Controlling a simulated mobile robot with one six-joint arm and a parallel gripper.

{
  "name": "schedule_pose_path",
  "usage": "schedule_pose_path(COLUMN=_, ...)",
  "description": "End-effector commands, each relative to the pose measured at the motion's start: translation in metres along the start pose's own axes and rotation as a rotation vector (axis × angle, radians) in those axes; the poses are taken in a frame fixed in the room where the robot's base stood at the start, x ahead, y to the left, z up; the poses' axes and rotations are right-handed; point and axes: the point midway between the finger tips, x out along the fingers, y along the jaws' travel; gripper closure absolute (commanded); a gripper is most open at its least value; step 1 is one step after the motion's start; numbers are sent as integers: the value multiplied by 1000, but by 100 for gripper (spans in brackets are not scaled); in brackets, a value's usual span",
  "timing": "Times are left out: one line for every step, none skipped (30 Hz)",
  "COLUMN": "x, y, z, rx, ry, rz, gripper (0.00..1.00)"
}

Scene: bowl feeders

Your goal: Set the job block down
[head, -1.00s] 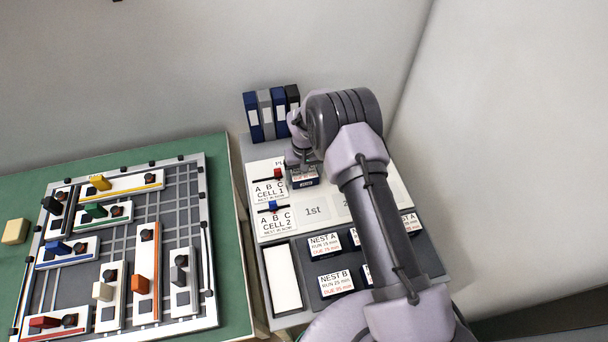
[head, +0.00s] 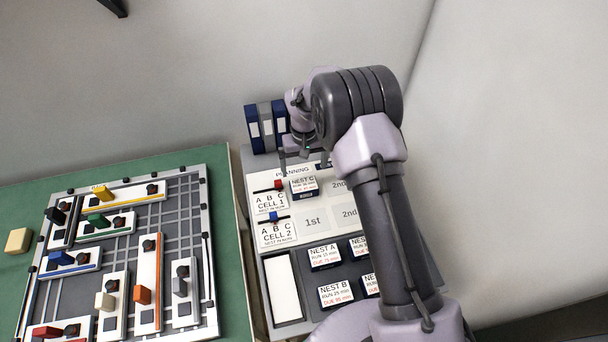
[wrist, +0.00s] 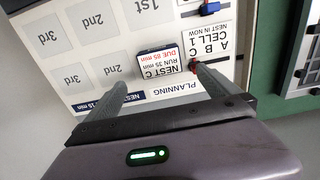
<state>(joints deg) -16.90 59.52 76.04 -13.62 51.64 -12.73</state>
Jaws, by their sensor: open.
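The job block marked NEST C (head: 303,187) lies on the white planning board (head: 285,246), right beside the CELL 1 label, in the first place of that row. It also shows upside down in the wrist view (wrist: 158,62), lying flat with its label up. My gripper (head: 305,163) is open and empty, above the board near the block's far edge. In the wrist view its fingertips (wrist: 160,80) are spread wider than the block and appear clear of it.
Blue and grey binders (head: 267,127) stand behind the board. Several other nest blocks (head: 324,256) sit in the dark rack in front. A red slider (head: 278,184) is close to the left finger. A green table with a track board (head: 207,190) is at left.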

Motion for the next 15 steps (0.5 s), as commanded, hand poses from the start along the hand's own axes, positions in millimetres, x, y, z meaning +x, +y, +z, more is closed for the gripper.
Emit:
schedule_pose_path(x=-5, y=0, z=0, rx=-1, ry=0, rz=0, gripper=0)
schedule_pose_path(x=-6, y=0, z=0, rx=-1, ry=0, rz=0, gripper=0)
schedule_pose_path(x=-8, y=0, z=0, rx=-1, ry=-1, rz=0, gripper=0)
schedule_pose_path(x=-8, y=0, z=0, rx=-1, ry=-1, rz=0, gripper=0)
schedule_pose_path(x=-8, y=0, z=0, rx=0, ry=-1, rz=0, gripper=0)
schedule_pose_path(x=-11, y=1, z=0, rx=2, ry=1, rz=0, gripper=0)
schedule_pose_path(x=-17, y=2, z=0, rx=8, ry=6, rz=-2, gripper=0)
schedule_pose_path(x=-28, y=4, z=0, rx=19, ry=16, rz=-4, gripper=0)
schedule_pose_path(x=-50, y=9, z=2, rx=41, ry=34, rz=-9, gripper=0)
schedule_pose_path(x=-72, y=13, z=5, rx=63, ry=51, rz=-14, gripper=0)
schedule_pose_path(x=-97, y=18, z=11, rx=88, ry=71, rz=-21, gripper=0)
schedule_pose_path(x=-133, y=25, z=22, rx=129, ry=100, rz=-31, gripper=0)
schedule_pose_path(x=-160, y=30, z=33, rx=160, ry=123, rz=-40, gripper=0)
schedule_pose_path(x=-185, y=35, z=45, rx=191, ry=146, rz=-47, gripper=0)
schedule_pose_path(x=-215, y=40, z=64, rx=232, ry=175, rz=-60, gripper=0)
